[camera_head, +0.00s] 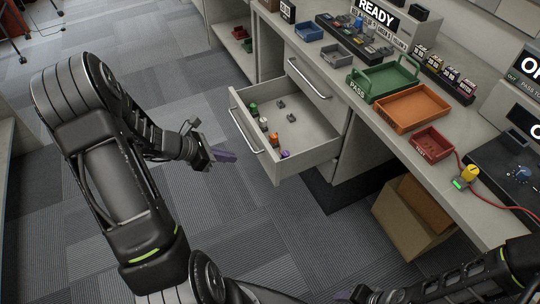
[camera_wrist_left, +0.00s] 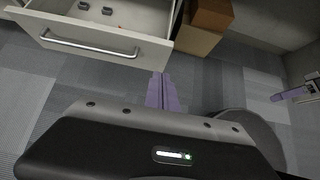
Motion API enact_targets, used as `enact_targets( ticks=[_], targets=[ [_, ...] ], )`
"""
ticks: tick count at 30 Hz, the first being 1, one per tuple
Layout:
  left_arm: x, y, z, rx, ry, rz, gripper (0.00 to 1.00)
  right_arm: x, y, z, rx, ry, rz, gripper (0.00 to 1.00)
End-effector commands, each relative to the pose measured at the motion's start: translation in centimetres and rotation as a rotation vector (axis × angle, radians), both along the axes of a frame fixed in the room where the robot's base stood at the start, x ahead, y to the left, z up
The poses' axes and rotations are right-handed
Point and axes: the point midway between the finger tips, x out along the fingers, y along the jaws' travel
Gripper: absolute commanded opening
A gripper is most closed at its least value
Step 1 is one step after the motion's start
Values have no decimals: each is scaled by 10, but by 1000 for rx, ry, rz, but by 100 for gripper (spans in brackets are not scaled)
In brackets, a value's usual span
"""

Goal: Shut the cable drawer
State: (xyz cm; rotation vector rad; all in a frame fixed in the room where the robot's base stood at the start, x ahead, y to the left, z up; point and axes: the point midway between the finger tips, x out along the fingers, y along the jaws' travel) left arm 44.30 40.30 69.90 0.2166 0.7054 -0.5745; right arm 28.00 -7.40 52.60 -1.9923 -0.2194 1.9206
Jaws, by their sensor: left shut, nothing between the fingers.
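The cable drawer (camera_head: 312,140) stands pulled out of the bench, with its front panel and bar handle (camera_head: 245,131) facing left. It holds several small coloured plugs or spools and some grey pieces. In the left wrist view its front (camera_wrist_left: 97,38) shows at the upper left. My left gripper (camera_head: 226,156), with purple fingers, is shut and empty. It is in the air just in front of the drawer, apart from the handle; its fingers also show in the left wrist view (camera_wrist_left: 161,88). My right gripper (camera_head: 345,297) is at the bottom edge, partly cut off; its jaw state is unclear.
Another drawer (camera_head: 318,82) beside it is closed. The bench top carries a green tray (camera_head: 385,80), an orange tray (camera_head: 412,108), a red bin (camera_head: 432,144) and a yellow-topped device (camera_head: 467,177). Cardboard boxes (camera_head: 410,222) stand under the bench. Carpet in front is clear.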

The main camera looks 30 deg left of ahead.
Motion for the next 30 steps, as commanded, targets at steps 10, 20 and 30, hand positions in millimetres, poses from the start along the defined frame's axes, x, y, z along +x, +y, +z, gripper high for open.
enact_targets(
  ticks=[10, 20, 30],
  targets=[
    [1, -2, -3, 3, 3, -5, 0, 0, 0, -1, 0, 0, 0, 47],
    [23, -19, -29, 2, 3, -8, 0, 0, 0, -5, -1, 1, -1, 47],
    [66, -48, -69, 4, 2, -8, 0, 0, 0, -8, -1, 0, 0, 47]
  ],
)
